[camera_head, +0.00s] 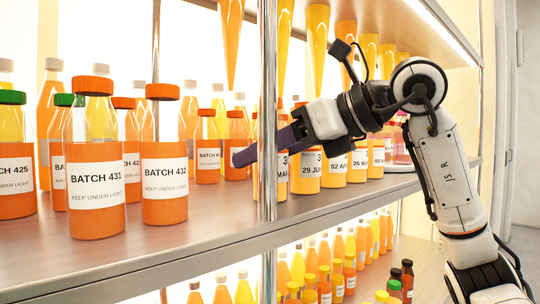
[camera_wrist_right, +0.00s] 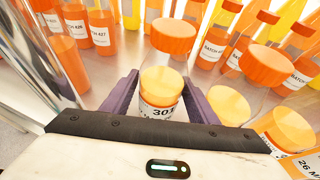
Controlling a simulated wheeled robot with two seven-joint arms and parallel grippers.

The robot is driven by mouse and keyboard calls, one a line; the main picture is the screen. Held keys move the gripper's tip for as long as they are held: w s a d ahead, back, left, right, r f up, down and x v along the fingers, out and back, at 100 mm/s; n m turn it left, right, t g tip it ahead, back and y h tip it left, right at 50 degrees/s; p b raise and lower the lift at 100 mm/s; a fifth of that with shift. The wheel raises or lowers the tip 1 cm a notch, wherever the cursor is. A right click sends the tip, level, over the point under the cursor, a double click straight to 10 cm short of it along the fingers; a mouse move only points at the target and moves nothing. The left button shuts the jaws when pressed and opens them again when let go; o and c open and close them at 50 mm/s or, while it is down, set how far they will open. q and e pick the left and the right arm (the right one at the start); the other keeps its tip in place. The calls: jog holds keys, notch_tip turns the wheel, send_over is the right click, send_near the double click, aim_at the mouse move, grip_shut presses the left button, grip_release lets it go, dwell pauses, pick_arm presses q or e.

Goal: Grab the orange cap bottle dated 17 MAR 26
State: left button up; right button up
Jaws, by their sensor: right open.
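No label reading 17 MAR 26 is legible in either view. My right gripper (camera_head: 243,154) reaches in from the right over the upper shelf, its purple fingers among the dated bottles. In the right wrist view its open fingers (camera_wrist_right: 160,84) stand on either side of an orange cap bottle (camera_wrist_right: 163,82), whose label begins with 30 and is partly hidden. Whether they touch it I cannot tell. In the head view, dated bottles stand in a row under the arm, including one marked 29 JUN (camera_head: 305,172) and one marked 02 APR (camera_head: 334,169). My left gripper is not in view.
A metal post (camera_head: 267,110) rises at the shelf's front edge beside my right gripper. Bottles labelled BATCH 431 (camera_head: 97,185) and BATCH 432 (camera_head: 164,180) stand to the left. Another orange cap bottle (camera_wrist_right: 267,66) is close on the right in the wrist view.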

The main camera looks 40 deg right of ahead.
jog(key=shift+x, duration=1.4)
jog(key=c, duration=1)
